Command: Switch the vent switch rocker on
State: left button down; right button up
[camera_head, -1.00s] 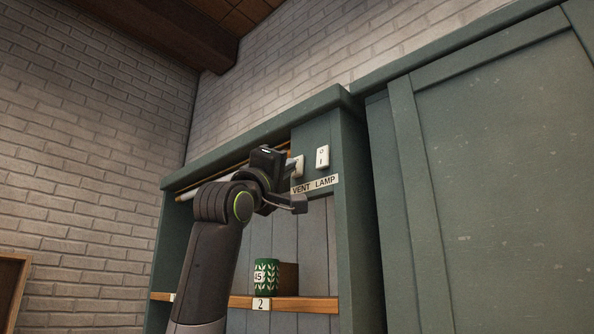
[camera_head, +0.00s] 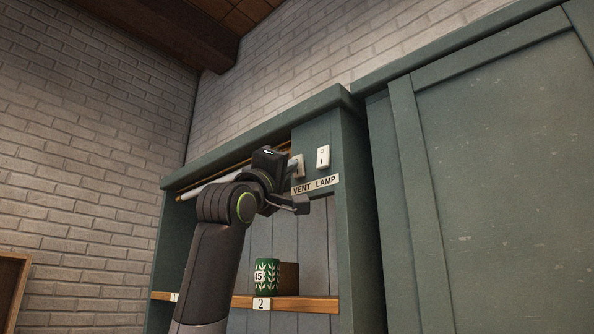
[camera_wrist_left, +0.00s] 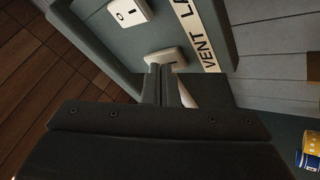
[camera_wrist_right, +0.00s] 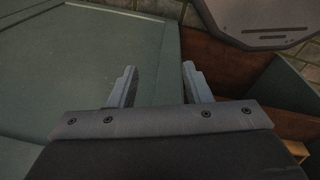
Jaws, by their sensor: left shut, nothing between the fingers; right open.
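The vent switch rocker (camera_head: 300,163) is a small white switch above the word VENT on the label strip (camera_head: 315,184). My left gripper (camera_head: 293,171) covers part of it in the head view. In the left wrist view, the shut, empty fingers (camera_wrist_left: 160,72) overlap the near edge of the vent switch (camera_wrist_left: 174,53). I cannot tell whether they touch it, and the rocker's position is mostly hidden. My right gripper (camera_wrist_right: 158,75) is open and empty, away from the switches.
A similar white lamp switch (camera_head: 323,157) sits just right of the vent switch. The green cabinet (camera_head: 355,210) frames an open shelf (camera_head: 320,305) holding a green patterned mug (camera_head: 266,276). A large green door panel (camera_head: 500,180) stands at right.

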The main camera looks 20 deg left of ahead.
pick_arm(q)
jog(key=shift+s+a+r+b, duration=0.1)
jog(key=shift+s+a+b, duration=0.15)
jog(key=shift+s, duration=0.35)
jog(key=shift+s, duration=0.25)
jog(key=s, duration=0.1)
jog(key=s+a+b, duration=0.1)
jog(key=s+b, duration=0.1)
jog(key=s, duration=0.1)
jog(key=shift+a+r, duration=0.25)
jog(key=shift+r, duration=0.1)
